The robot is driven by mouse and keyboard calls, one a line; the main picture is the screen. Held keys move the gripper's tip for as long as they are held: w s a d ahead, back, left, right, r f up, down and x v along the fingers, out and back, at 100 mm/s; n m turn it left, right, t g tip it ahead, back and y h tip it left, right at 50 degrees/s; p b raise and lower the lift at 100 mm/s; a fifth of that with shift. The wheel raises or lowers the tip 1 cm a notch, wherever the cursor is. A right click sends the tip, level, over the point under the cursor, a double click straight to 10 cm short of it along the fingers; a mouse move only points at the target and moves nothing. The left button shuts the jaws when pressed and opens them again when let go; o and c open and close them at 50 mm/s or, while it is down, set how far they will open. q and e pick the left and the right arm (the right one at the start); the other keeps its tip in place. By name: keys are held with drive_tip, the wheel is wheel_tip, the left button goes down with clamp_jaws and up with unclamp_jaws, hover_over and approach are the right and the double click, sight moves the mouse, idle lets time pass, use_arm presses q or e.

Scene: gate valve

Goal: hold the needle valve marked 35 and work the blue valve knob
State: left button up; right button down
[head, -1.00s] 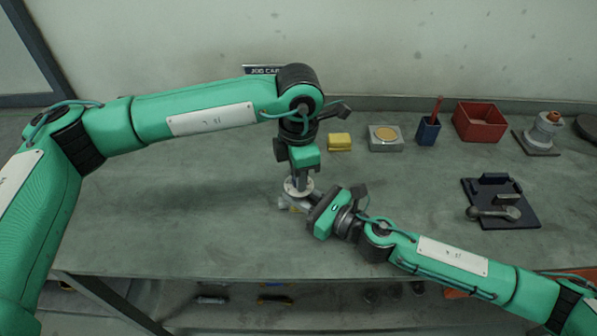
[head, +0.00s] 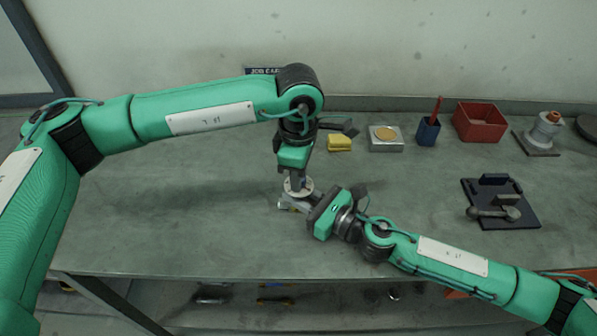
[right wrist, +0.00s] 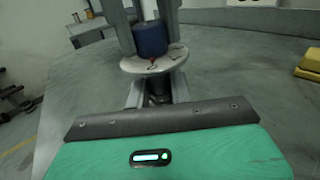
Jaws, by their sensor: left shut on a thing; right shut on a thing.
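The needle valve (head: 289,208) is a small grey body under a pale round dial (head: 298,186) in the head view. In the right wrist view the dial (right wrist: 153,61) sits below the blue knob (right wrist: 150,38), and the metal stem (right wrist: 158,87) is under it. My left gripper (head: 297,178) comes down from above, its fingers shut on the blue knob from both sides. My right gripper (head: 308,203) is shut on the valve body from the right, below the dial. The fingers partly hide the body, and no 35 is readable.
Along the back stand a yellow block (head: 339,143), a scale-like box (head: 386,139), a blue cup (head: 428,131) and a red bin (head: 480,122). A dark plate (head: 500,204) with a grey handle lies at right. The left bench top is clear.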

idle(0.3)
use_arm(q)
drive_tip(key=o, duration=1)
wheel_tip(320, 180, up, 12)
use_arm(e)
drive_tip(key=c, duration=1.1)
unclamp_jaws()
drive_tip(key=shift+c, duration=0.2)
